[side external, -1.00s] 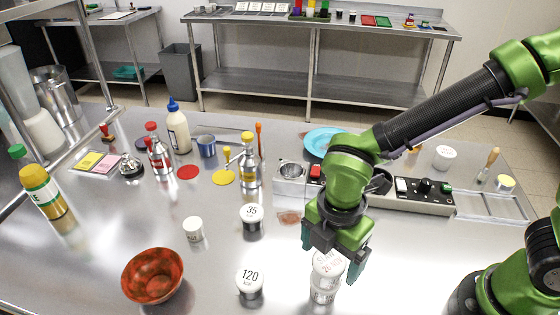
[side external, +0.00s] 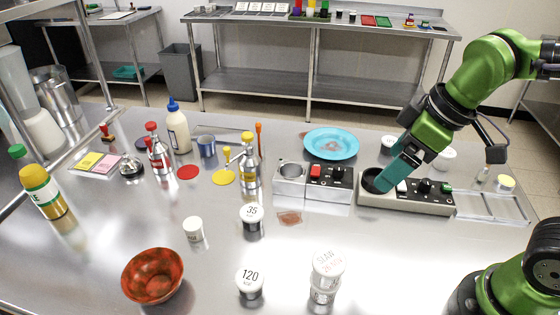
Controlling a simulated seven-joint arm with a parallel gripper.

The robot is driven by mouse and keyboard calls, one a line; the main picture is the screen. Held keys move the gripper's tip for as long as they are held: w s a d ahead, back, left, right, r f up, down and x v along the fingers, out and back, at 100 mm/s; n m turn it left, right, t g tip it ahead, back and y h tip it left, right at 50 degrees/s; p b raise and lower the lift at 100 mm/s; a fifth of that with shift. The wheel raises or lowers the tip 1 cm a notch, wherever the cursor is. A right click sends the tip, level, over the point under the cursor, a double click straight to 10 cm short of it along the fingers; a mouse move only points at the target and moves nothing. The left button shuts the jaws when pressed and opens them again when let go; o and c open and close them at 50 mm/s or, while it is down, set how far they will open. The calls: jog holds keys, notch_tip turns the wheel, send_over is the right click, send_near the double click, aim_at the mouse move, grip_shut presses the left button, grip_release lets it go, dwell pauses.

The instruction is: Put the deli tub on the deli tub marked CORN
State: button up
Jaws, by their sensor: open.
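A clear deli tub (side external: 328,264) with a white lid and red lettering sits on top of another clear deli tub (side external: 322,291) at the front of the steel counter. The upper tub looks upright and roughly centred over the lower one. The lower tub's lid is covered, so I cannot read whether it is marked CORN. My gripper (side external: 376,187) has teal fingers and is well away from the stack, up and to the right over the control box. It is open, and I see nothing held in it.
Two small black-and-white weights (side external: 251,218) (side external: 250,281), marked 35 and 120, stand left of the stack. A red bowl (side external: 153,275) is at the front left. A blue plate (side external: 331,143) and control boxes (side external: 405,197) lie behind. Counter right of the stack is clear.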

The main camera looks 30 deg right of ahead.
jog(key=s+d+m+t, duration=0.1)
jog(key=d+m+t, duration=0.2)
jog(key=d+m, duration=0.3)
jog(key=m, duration=0.3)
jog(key=shift+s+r, duration=0.3)
jog(key=shift+r, duration=0.05)
